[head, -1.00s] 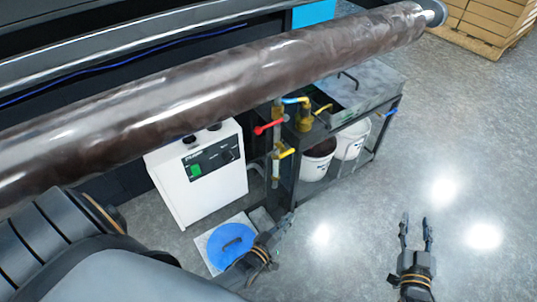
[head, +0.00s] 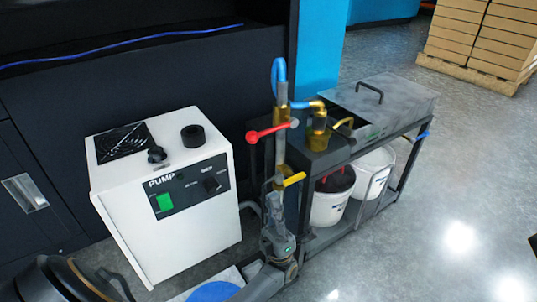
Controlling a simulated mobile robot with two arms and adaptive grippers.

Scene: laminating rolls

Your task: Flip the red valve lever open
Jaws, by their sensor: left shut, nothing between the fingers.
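The red valve lever (head: 268,132) sits on a vertical pipe (head: 281,140) beside the pump and points left, roughly level with a slight tilt. My left gripper (head: 276,196) is upright in front of the lower pipe, below the red lever and apart from it. Its fingers are together and hold nothing. It overlaps the pipe near a yellow lever (head: 293,180); I cannot tell whether it touches either. My right gripper is not in view.
A white pump box (head: 190,220) stands left of the pipe. A dark metal stand (head: 345,150) with white buckets (head: 372,175) beneath is to the right. A blue hose (head: 276,72) tops the pipe. Stacked boxes (head: 480,35) stand far right. The grey floor (head: 430,230) is clear at right.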

